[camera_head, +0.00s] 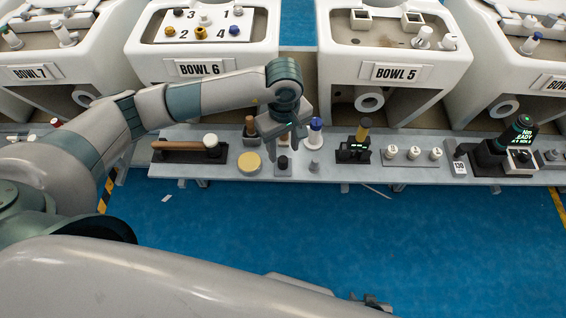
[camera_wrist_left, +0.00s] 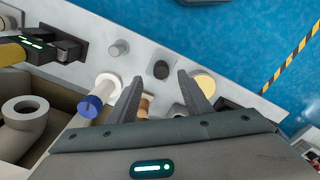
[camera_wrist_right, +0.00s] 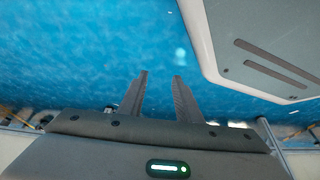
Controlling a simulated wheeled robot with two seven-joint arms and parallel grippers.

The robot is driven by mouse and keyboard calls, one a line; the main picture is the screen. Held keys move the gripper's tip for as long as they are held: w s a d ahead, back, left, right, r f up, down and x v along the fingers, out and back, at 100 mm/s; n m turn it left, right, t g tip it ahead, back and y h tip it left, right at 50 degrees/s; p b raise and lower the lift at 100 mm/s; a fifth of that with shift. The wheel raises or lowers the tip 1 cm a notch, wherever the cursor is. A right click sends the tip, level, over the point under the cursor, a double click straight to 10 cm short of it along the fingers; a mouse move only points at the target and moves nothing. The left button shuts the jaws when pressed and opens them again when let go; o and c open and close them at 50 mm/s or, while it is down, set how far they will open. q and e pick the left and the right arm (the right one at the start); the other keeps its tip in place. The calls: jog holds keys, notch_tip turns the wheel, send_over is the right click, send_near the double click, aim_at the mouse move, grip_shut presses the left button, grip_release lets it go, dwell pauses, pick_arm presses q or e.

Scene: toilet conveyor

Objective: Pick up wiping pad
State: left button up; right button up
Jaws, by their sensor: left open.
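A round pale-yellow pad (camera_head: 249,163), which looks like the wiping pad, lies flat on the grey bench below Bowl 6. It also shows in the left wrist view (camera_wrist_left: 205,84), beside one finger and partly hidden by it. My left gripper (camera_head: 283,150) is open, pointing down over the bench just right of the pad. In its wrist view nothing is held between the fingers (camera_wrist_left: 160,84). A small dark knob (camera_wrist_left: 161,69) stands just beyond the fingertips. My right gripper (camera_wrist_right: 161,82) is open and empty, over the blue floor, away from the bench.
A wooden-handled tool (camera_head: 185,146) lies left of the pad. Further right are a black-and-yellow device (camera_head: 359,145) and several white knobs.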

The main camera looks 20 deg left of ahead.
aim_at(283, 160)
pick_arm(q)
jog(key=shift+f, duration=0.2)
jog(key=shift+s+f+p, duration=0.15)
jog(key=shift+f+p, duration=0.6)
jog(key=shift+f, duration=1.8)
grip_shut()
